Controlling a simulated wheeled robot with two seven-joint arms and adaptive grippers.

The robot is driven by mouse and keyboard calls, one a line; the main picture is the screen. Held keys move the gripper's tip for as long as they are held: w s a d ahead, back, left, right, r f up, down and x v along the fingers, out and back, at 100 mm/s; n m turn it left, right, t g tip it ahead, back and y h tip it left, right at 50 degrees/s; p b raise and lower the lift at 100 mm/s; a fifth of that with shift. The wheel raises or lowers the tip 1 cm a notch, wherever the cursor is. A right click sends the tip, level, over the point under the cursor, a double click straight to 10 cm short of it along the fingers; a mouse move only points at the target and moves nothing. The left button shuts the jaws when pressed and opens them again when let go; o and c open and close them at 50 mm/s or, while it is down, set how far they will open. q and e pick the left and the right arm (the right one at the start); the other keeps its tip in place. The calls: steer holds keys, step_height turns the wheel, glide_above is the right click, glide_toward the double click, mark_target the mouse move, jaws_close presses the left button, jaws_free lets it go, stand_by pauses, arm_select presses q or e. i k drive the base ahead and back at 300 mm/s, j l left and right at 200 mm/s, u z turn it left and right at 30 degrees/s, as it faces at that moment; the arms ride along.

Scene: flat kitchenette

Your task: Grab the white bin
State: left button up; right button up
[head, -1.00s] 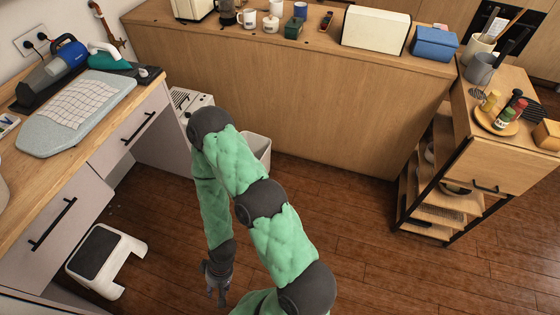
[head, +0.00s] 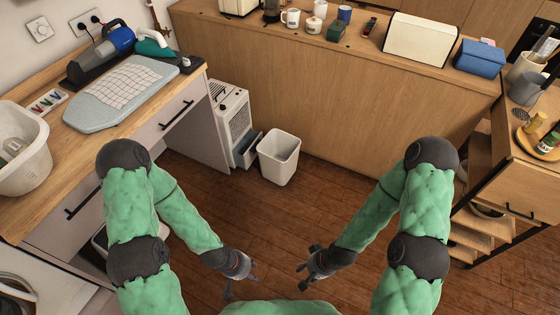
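The white bin (head: 279,158) stands upright on the wooden floor in the head view, against the wooden counter front and just right of a white floor appliance. It looks open at the top, and no gripper touches it. My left gripper (head: 244,281) is below the bin in the picture, apart from it, with its fingers spread and nothing between them. My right gripper (head: 309,275) is to the right of the left one, also apart from the bin, with fingers spread and empty.
The white floor appliance (head: 233,124) stands close to the bin's left side. A desk with drawers (head: 163,124) is on the left, with a step stool partly hidden under my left arm. A wooden trolley (head: 513,185) is at the right. Floor (head: 275,220) before the bin is clear.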

mark_target(278, 152)
steer(key=i+l+u, duration=0.1)
steer(key=u, duration=0.4)
steer(key=i+l+u, duration=0.2)
steer(key=u, duration=0.3)
steer(key=i+l+u, duration=0.1)
steer(key=l+u, duration=0.15)
steer(key=u, duration=0.25)
steer(key=i+l+u, duration=0.1)
steer(key=l, duration=0.55)
steer(key=i+l+u, duration=0.1)
steer(key=l, duration=0.5)
steer(key=i+l+u, duration=0.15)
steer(key=l, duration=0.5)
steer(key=i+l+u, duration=0.1)
steer(key=l, duration=0.6)
steer(key=i, duration=0.05)
